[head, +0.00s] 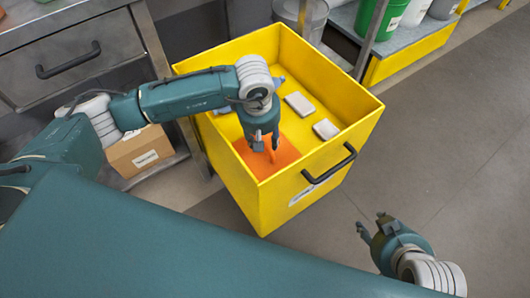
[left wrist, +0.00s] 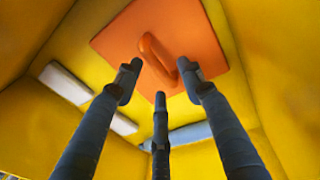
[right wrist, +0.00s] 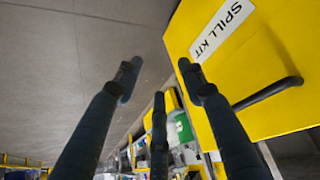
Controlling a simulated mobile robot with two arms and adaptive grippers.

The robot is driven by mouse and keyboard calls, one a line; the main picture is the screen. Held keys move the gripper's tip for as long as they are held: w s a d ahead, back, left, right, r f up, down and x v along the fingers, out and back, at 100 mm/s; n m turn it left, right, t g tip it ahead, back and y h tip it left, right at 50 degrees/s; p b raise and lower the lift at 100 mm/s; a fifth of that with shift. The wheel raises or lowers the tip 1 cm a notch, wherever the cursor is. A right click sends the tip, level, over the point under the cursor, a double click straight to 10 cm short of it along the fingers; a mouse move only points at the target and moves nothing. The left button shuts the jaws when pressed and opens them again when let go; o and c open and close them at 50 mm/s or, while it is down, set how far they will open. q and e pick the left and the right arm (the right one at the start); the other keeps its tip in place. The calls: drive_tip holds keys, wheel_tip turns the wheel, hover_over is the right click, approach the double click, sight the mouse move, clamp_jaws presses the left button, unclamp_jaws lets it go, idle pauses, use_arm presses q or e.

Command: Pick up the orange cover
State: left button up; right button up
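The orange cover (head: 283,150) is a flat square plate with a raised loop handle. It lies on the floor of the yellow bin (head: 345,95), near the front left corner. My left gripper (head: 264,146) reaches down into the bin just above the cover. In the left wrist view its three fingers are spread and open. The handle of the orange cover (left wrist: 157,58) shows between the two outer fingertips, and I cannot tell whether they touch it. My right gripper (head: 368,230) is open and empty outside the bin; its spread fingers (right wrist: 158,85) show in the right wrist view.
Two pale blocks (head: 299,104) and a bluish item lie in the bin. The bin's front has a black handle (head: 329,164) and a "SPILL KIT" label (right wrist: 222,30). A drawer cabinet (head: 75,50) and cardboard box (head: 139,151) stand left. The floor at right is clear.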

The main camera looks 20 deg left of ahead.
sight(266, 144)
use_arm(q)
drive_tip(key=f, duration=0.2)
drive_tip(key=w+f+b, duration=0.1)
drive_tip(key=f, duration=0.1)
drive_tip(key=shift+w+d+f, duration=0.15)
drive_tip(key=shift+d+f, duration=0.05)
drive_tip(key=shift+f, duration=0.05)
use_arm(e)
drive_tip(key=w+a+r+t, duration=0.2)
drive_tip(key=w+r+t, duration=0.1)
drive_tip(key=w, duration=0.3)
drive_tip(key=shift+w+r+y, duration=0.15)
drive_tip(key=shift+r+y, duration=0.25)
drive_tip(key=shift+r, duration=0.15)
use_arm(q)
drive_tip(key=shift+c, duration=0.5)
use_arm(e)
drive_tip(key=shift+a, duration=0.1)
use_arm(q)
clamp_jaws()
